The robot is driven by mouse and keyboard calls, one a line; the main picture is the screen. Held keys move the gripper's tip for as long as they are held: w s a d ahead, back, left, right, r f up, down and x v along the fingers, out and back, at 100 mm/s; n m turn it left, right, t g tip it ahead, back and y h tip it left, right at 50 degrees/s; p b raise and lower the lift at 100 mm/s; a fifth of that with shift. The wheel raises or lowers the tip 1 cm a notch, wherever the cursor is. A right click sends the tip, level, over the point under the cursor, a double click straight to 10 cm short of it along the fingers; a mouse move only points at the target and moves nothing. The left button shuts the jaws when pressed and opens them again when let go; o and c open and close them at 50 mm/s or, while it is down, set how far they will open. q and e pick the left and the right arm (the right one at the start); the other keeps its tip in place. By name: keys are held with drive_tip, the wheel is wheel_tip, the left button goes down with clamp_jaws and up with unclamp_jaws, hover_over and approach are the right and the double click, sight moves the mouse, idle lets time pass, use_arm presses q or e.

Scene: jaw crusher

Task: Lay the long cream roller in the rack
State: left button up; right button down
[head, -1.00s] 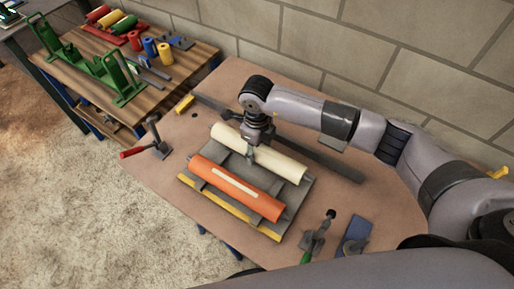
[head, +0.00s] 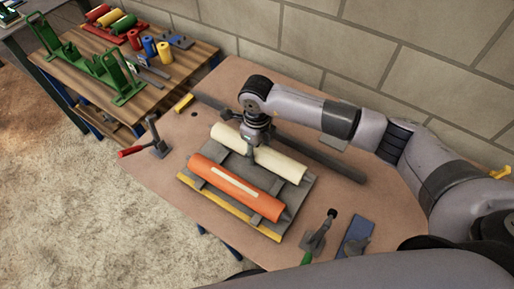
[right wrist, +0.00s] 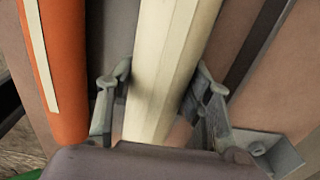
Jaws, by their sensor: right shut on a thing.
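The long cream roller (head: 282,164) lies parallel to and behind an orange roller (head: 234,187), over the back part of the grey rack (head: 296,195). I cannot tell whether it rests on the rack or is held just above it. My right gripper (head: 253,152) comes down from above and is shut on the cream roller near its middle. In the right wrist view the two fingers (right wrist: 160,95) stand on either side of the cream roller (right wrist: 172,45), with the orange roller (right wrist: 57,80) to the left. My left gripper is not in view.
A dark bar (head: 325,161) lies behind the rack. A second table (head: 180,73) at upper left holds coloured rollers and a green stand (head: 88,67).

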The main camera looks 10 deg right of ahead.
drive_tip(key=shift+f+b, duration=1.1)
drive_tip(key=c, duration=1.1)
unclamp_jaws()
drive_tip(key=o, duration=0.4)
drive_tip(key=shift+s+f, duration=0.1)
drive_tip(key=shift+f, duration=0.05)
wheel_tip(320, 180, up, 12)
drive_tip(key=shift+r, duration=0.1)
